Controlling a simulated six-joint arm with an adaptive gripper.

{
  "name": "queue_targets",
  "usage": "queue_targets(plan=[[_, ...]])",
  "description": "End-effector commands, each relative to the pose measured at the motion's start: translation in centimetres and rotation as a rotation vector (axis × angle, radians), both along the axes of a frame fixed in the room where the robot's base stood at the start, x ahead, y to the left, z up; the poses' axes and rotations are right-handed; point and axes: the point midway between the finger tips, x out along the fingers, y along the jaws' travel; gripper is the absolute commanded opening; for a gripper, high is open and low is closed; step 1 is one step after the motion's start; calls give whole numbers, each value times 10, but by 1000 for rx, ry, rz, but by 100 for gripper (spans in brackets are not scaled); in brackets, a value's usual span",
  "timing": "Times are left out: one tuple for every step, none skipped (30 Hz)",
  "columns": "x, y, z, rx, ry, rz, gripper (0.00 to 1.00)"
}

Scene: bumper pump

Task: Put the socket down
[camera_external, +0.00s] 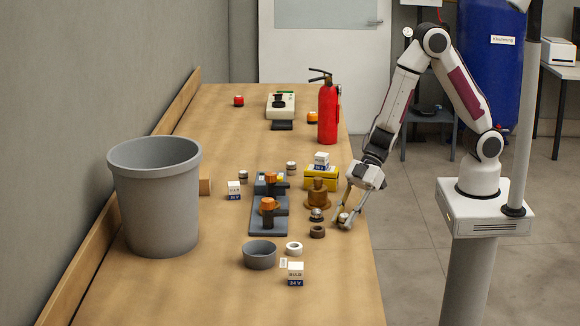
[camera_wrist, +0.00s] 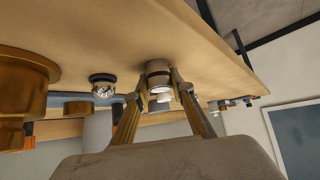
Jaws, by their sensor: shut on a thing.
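My gripper (camera_external: 346,222) points down near the right edge of the wooden table, with its fingertips close to the tabletop. Its fingers are shut on a small grey-brown cylinder, the socket (camera_wrist: 158,67), which sits between the fingertips in the wrist view. In the external view the socket (camera_external: 342,217) is small and partly covered by the fingers. It looks at or very near the table surface; I cannot tell whether it touches.
Left of my gripper stand a dark round part (camera_external: 316,215), a brown ring (camera_external: 317,232) and a brass-coloured part (camera_external: 317,197). A grey bowl (camera_external: 260,256), a white ring (camera_external: 294,248) and a labelled cube (camera_external: 295,272) are nearer the front. The table's front right is clear.

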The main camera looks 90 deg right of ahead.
Motion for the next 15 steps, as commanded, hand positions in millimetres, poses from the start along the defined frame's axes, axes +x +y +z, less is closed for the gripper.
queue_targets(plan=[[0,0,0,1,-1,0,0],[0,0,0,1,-1,0,0],[0,0,0,1,-1,0,0],[0,0,1,1,-1,0,0],[0,0,1,0,-1,1,0],[0,0,2,0,-1,1,0],[0,0,2,0,-1,1,0],[0,0,3,0,-1,1,0],[0,0,5,1,-2,1,0],[0,0,6,1,-2,1,0],[1,0,7,2,-2,1,0],[1,0,10,1,-3,1,0],[1,1,11,1,-3,1,0],[1,1,13,2,-2,2,0],[1,1,16,2,-4,1,0]])
